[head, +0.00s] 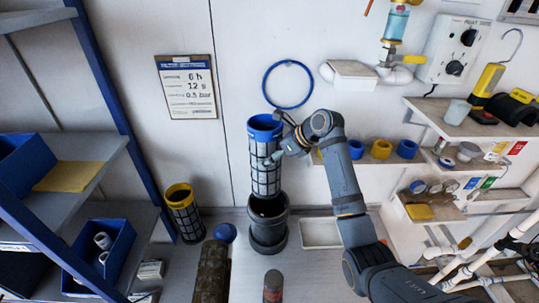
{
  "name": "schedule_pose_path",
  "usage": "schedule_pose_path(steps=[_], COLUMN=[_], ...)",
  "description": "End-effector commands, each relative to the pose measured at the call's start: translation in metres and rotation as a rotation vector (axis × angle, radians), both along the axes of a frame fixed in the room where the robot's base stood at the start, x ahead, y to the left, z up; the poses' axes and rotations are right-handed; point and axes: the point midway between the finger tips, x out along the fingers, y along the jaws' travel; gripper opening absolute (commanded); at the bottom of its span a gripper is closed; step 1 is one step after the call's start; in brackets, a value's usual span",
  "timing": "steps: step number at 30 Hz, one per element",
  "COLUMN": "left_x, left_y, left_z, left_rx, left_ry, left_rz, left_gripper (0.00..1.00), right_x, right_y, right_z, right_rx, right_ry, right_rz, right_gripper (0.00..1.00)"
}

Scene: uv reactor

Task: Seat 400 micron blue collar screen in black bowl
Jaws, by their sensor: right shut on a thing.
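The blue collar screen (266,178) is an upright mesh cylinder with a blue collar at its top. A similar screen with a yellow collar (184,213) stands at the left. My left gripper is not in view.
A blue ball-like cap (225,232) and a rusty cylinder (212,272) lie left of the bowl. A white tray (320,233) sits right of it. A blue ring (287,84) hangs on the wall. Shelves with blue bins (104,252) stand at the left.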

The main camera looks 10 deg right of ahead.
Motion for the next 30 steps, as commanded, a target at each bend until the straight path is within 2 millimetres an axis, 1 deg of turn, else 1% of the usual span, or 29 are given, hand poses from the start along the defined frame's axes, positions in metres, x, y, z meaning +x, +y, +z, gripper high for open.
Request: schedule_pose_path(steps=[4,9,12,17,21,24,27,30], left_x=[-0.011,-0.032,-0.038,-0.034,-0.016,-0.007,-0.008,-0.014], left_y=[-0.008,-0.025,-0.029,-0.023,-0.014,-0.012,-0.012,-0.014], left_z=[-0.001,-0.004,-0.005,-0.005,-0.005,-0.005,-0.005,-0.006], left_rx=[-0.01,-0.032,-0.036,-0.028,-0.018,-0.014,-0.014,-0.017], left_ry=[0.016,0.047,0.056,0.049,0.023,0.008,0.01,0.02], left_rz=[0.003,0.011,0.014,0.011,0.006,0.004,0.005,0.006], left_gripper=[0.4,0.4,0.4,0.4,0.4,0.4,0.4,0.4], right_x=[0.0,0.0,0.0,0.0,-0.001,-0.001,-0.001,-0.001], right_y=[-0.001,0.0,-0.001,0.0,-0.001,-0.001,-0.001,-0.001], right_z=[0.0,0.001,0.001,-0.01,-0.026,-0.036,-0.045,-0.052], right_rx=[0.003,0.003,0.004,0.005,0.005,0.005,0.005,0.005], right_ry=[-0.001,-0.001,-0.001,0.001,0.001,0.001,0.001,0.0], right_rz=[0.0,0.001,-0.001,0.0,0.0,-0.001,0.001,-0.001], right_gripper=[0.48,0.48,0.48,0.48,0.48,0.48,0.48,0.48])
